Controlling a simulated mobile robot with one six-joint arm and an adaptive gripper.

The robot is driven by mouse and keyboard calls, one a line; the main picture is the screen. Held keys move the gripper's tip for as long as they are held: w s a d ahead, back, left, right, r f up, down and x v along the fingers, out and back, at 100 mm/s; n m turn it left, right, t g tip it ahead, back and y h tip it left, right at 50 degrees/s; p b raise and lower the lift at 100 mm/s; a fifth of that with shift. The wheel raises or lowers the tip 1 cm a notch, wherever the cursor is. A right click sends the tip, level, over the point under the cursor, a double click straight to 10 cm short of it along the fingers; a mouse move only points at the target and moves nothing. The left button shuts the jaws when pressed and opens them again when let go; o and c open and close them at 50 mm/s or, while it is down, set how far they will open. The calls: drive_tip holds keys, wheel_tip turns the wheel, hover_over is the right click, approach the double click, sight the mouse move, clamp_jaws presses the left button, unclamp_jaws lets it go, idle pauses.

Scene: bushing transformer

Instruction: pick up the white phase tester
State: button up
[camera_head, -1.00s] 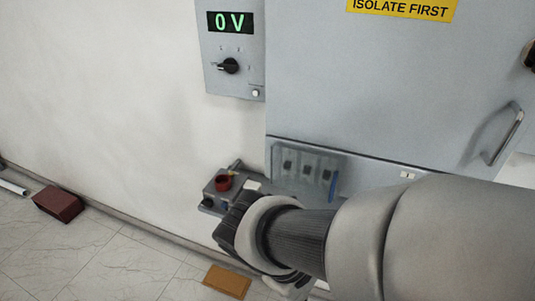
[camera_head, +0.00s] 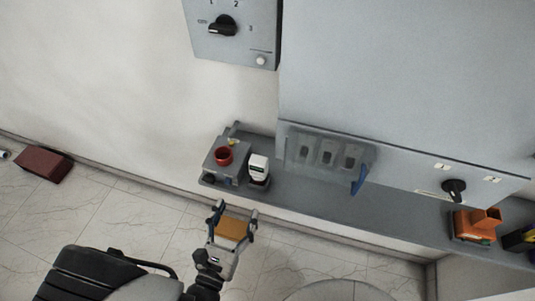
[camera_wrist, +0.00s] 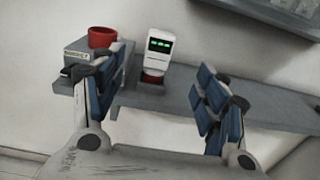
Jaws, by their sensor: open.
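The white phase tester (camera_head: 259,167) stands on the grey shelf, just right of a grey box. In the wrist view the tester (camera_wrist: 159,52) is upright, with a dark screen showing green marks, and sits in a dark red base. My gripper (camera_head: 234,215) is open and empty, in front of and below the shelf in the head view. In the wrist view the gripper's blue-padded fingers (camera_wrist: 158,100) are spread wide, and the tester appears between and beyond them, apart from both.
A grey box with a red cup-like ring (camera_head: 224,156) stands left of the tester. The grey shelf (camera_head: 310,194) runs right under a cabinet with a clear cover (camera_head: 328,152) and blue handle. An orange device (camera_head: 474,226) sits farther right. A dark red block (camera_head: 44,163) lies on the floor.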

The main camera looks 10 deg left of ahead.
sight(257, 168)
drive_tip(key=w, duration=0.4)
drive_tip(key=w+b, duration=0.1)
drive_tip(key=w, duration=0.3)
drive_tip(key=w+d+b, duration=0.1)
drive_tip(key=w, duration=0.3)
drive_tip(key=shift+f, duration=0.1)
drive_tip(key=w, duration=0.2)
drive_tip(key=w+b, duration=0.1)
drive_tip(key=w, duration=0.1)
drive_tip(key=shift+d, duration=0.35)
drive_tip(key=shift+w, duration=0.55)
drive_tip(key=shift+c, duration=0.4)
drive_tip(key=c, duration=1.2)
